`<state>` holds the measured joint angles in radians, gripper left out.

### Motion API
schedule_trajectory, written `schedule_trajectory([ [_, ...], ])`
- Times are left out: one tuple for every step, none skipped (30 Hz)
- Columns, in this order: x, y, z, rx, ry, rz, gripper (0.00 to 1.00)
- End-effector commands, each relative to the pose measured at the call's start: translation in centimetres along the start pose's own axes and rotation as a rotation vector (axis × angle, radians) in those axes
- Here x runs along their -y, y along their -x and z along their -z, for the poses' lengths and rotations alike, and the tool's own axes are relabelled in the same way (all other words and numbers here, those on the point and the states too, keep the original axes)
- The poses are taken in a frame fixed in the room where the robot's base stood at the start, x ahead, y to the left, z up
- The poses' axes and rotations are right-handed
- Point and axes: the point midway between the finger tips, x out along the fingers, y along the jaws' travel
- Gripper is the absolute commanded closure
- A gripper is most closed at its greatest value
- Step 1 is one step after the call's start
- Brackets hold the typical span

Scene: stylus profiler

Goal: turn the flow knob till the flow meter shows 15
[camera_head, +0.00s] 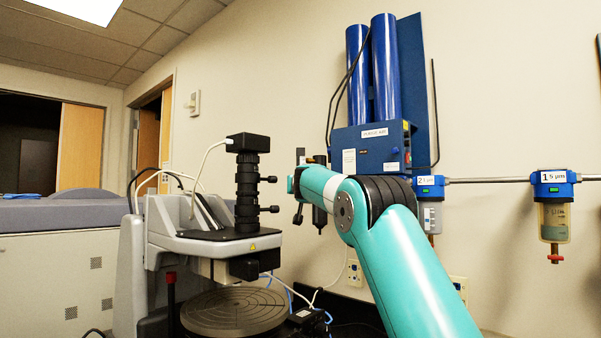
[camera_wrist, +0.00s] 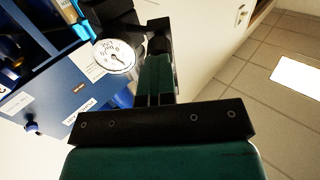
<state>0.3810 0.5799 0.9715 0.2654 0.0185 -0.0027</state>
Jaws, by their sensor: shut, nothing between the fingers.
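My gripper is shut and empty in the wrist view (camera_wrist: 160,38), its dark fingers close together beside a round white dial gauge (camera_wrist: 115,57). The dial has a dark needle, but its figures are too small to read surely. A small dark blue knob (camera_wrist: 31,126) stands on the blue panel at lower left, apart from the fingers; I cannot tell whether it is the flow knob. No scale reading of 15 is legible. In the head view the blue gas unit (camera_head: 372,145) is on the wall, with my arm partly in front of it.
A profiler with a round grooved stage (camera_head: 235,312) and a black upright column (camera_head: 246,190) stands left of my arm. Two blue-topped filters, one at the right (camera_head: 555,190), hang on a wall pipe. A blue cylinder (camera_head: 385,70) rises above the gas unit.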

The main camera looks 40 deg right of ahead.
Motion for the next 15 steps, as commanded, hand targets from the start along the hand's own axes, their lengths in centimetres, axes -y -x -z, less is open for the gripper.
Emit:
schedule_trajectory([
  [0.0,0.0,0.03,0.0,0.012,0.0,1.0],
  [0.0,0.0,0.07,0.0,0.029,0.0,1.0],
  [0.0,0.0,0.13,0.001,0.067,0.0,1.0],
  [0.0,0.0,0.17,0.001,0.108,0.0,1.0],
  [0.01,0.0,0.2,0.001,0.156,0.0,1.0],
  [0.01,0.0,0.22,0.001,0.228,0.0,1.0],
  [0.02,0.0,0.23,0.001,0.281,0.0,1.0],
  [0.02,0.0,0.24,0.001,0.335,0.0,1.0],
  [0.02,0.0,0.23,0.001,0.406,0.0,1.0],
  [0.03,0.0,0.21,0.002,0.461,0.0,1.0],
  [0.03,0.0,0.2,0.002,0.514,0.0,1.0],
  [0.04,0.0,0.21,0.001,0.581,0.0,1.0],
  [0.04,0.0,0.2,0.001,0.627,0.0,1.0],
  [0.05,-0.01,0.17,0.001,0.67,0.0,1.0],
  [0.05,-0.01,0.11,0.001,0.717,0.001,1.0],
])
